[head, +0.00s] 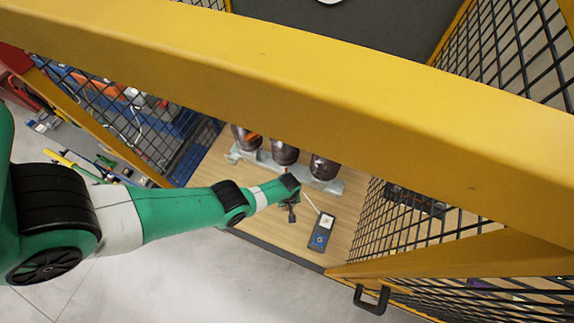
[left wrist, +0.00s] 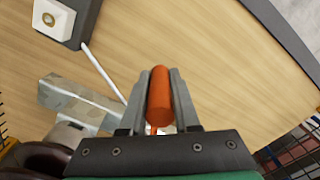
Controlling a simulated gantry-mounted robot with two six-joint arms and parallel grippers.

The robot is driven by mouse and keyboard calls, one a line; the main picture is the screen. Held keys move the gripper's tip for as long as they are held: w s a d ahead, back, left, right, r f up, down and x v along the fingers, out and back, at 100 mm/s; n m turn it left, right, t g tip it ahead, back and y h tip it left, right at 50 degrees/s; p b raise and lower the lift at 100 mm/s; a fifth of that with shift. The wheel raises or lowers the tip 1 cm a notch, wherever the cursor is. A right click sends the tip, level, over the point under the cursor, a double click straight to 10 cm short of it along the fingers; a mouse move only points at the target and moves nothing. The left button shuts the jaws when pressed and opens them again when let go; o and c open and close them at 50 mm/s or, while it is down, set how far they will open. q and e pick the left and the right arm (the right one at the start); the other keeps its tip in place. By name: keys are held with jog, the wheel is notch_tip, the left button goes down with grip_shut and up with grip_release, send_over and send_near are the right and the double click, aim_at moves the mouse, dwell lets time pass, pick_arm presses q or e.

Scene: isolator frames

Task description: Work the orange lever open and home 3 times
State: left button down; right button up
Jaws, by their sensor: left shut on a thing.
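The orange lever (left wrist: 159,97) shows in the left wrist view as a rounded orange handle between the two fingers. My left gripper (left wrist: 160,95) is shut on it, with a finger against each side. The lever's lower end is hidden behind the gripper body. In the head view my left arm reaches in from the left, and my left gripper (head: 291,212) is over the wooden board in front of the brown insulators (head: 285,153). The held lever cannot be made out there. A small orange part (head: 252,139) shows by the leftmost insulator. My right gripper is in neither view.
The insulators stand on a grey metal bar (head: 264,160). Yellow beams (head: 300,95) and black mesh (head: 400,225) enclose the board.

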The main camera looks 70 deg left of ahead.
pick_arm(q)
jog(key=c, duration=0.7)
grip_release()
jog(key=shift+o, duration=0.2)
jog(key=shift+r, duration=0.1)
notch_tip(320, 180, up, 12)
jog(key=p, duration=1.1)
jog(key=shift+f+p, duration=0.2)
jog(key=shift+p, duration=0.2)
jog(key=shift+f, duration=0.1)
